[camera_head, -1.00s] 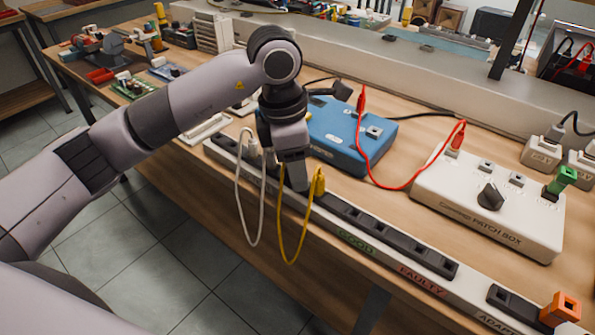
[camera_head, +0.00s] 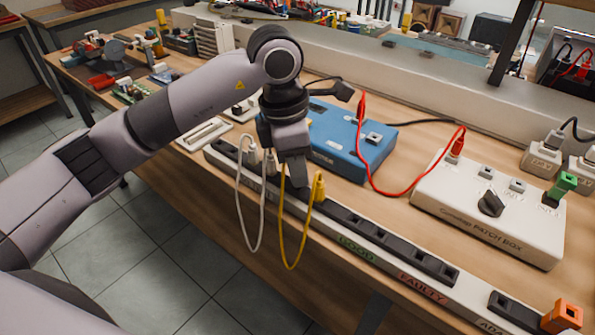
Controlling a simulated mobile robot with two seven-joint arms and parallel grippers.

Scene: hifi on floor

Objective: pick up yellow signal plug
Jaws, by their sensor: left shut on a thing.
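My left gripper (camera_head: 297,182) is over the long white socket strip (camera_head: 300,208), its fingers low and close to the black sockets. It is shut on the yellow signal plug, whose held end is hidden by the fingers. A yellow cable (camera_head: 284,240) comes out at the left of the fingers, loops down over the strip's front edge and rises to a yellow plug end (camera_head: 319,186). That visible end stands upright in the strip, just right of the fingers. My right gripper is not in view.
A white cable (camera_head: 240,200) loops beside the gripper on the left. A blue box (camera_head: 340,140) with a red lead is close behind. The white patch box (camera_head: 480,215) stands right. Black sockets on the strip's middle are empty.

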